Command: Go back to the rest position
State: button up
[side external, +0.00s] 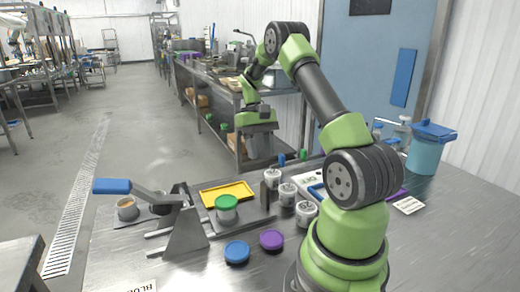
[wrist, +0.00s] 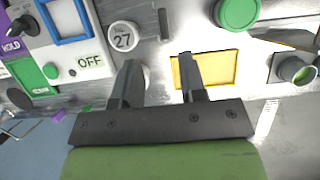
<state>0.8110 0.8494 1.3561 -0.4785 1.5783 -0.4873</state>
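My gripper (side external: 258,146) hangs above the far side of the steel table, pointing down, behind the row of white jars. In the wrist view my gripper's two fingers (wrist: 157,60) are spread apart with nothing held between them. The yellow-rimmed tray (side external: 246,186) lies on the table, left of centre; it also shows below the fingers in the wrist view (wrist: 237,68). A jar with a green lid (side external: 227,203) stands in front of this tray. White jars (side external: 287,192) stand to its right. One white lid (wrist: 123,37) reads 27.
A press with a blue handle (side external: 112,186) stands at the left. A blue lid (side external: 237,251) and a purple lid (side external: 271,240) lie near the front. A teal bin (side external: 424,156) stands at the right back. A panel marked HOLD and OFF (wrist: 78,62) is at the wrist view's left.

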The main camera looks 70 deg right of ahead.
jog(key=w+a+r+n+t+h, duration=0.2)
jog(key=a+r+t+h, duration=0.15)
jog(key=a+r, duration=0.85)
jog(key=s+a+r+n+t+y, duration=0.2)
jog(key=s+a+r+n+t, duration=0.1)
jog(key=s+a+t, duration=0.4)
jog(key=s+a+r, duration=0.1)
jog(key=s+a, duration=0.2)
jog(key=a, duration=0.4)
jog(key=shift+a+r, duration=0.15)
jog(key=shift+a, duration=0.05)
